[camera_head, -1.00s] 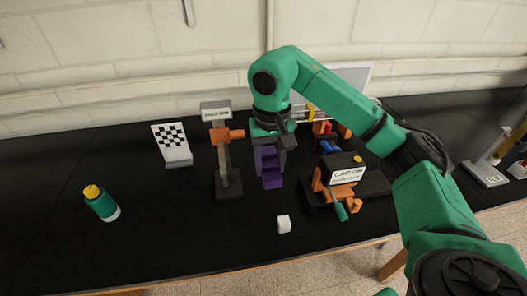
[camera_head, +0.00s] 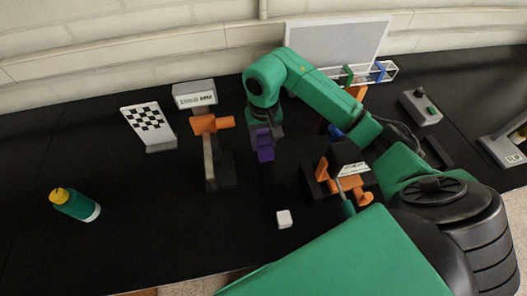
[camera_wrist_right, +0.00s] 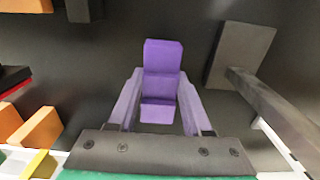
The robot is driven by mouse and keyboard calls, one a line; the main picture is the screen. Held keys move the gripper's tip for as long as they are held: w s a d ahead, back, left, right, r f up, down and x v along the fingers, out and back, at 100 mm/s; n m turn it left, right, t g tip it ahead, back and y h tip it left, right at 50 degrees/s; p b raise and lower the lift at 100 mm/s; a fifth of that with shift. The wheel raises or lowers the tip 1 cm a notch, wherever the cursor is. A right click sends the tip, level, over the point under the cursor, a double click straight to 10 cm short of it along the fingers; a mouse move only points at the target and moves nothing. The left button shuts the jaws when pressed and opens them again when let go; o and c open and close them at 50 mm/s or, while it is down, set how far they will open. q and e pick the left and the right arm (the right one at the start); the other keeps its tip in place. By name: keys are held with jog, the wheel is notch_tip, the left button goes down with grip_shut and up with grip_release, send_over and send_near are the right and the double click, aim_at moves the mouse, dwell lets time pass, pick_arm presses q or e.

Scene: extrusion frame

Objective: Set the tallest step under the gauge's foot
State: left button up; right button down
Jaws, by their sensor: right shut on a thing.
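The purple stepped block (camera_head: 265,151) is between the fingers of my right gripper (camera_head: 264,134), which is shut on it. In the right wrist view the purple block (camera_wrist_right: 162,82) shows its steps, with a finger of the right gripper (camera_wrist_right: 158,100) on each side. The gauge (camera_head: 207,150) stands just left of the block, apart from it, with a grey display, an orange clamp and a dark base. Its grey base also shows at the upper right of the wrist view (camera_wrist_right: 241,55). I cannot tell whether the block touches the table. My left gripper is not in view.
A white cube (camera_head: 284,218) lies in front of the block. An orange and grey device (camera_head: 345,180) stands to the right. A checkered board (camera_head: 147,124) and a green bottle (camera_head: 76,204) are at the left. The black table (camera_head: 150,235) is clear at front left.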

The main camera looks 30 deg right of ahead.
aim_at(264, 154)
jog(key=f, duration=0.2)
jog(key=shift+w+d+f+p, duration=0.1)
jog(key=shift+w+f+p, duration=0.1)
jog(key=shift+f+p, duration=0.15)
jog(key=f, duration=0.2)
jog(key=f+p, duration=0.1)
jog(key=shift+s, duration=0.25)
jog(key=shift+f, duration=0.4)
jog(key=shift+w+f, duration=0.15)
jog(key=c, duration=0.6)
grip_release()
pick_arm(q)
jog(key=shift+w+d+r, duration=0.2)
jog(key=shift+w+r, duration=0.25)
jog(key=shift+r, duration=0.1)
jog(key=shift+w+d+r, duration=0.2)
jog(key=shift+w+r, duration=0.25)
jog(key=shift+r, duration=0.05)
pick_arm(e)
jog(key=shift+o, duration=1.3)
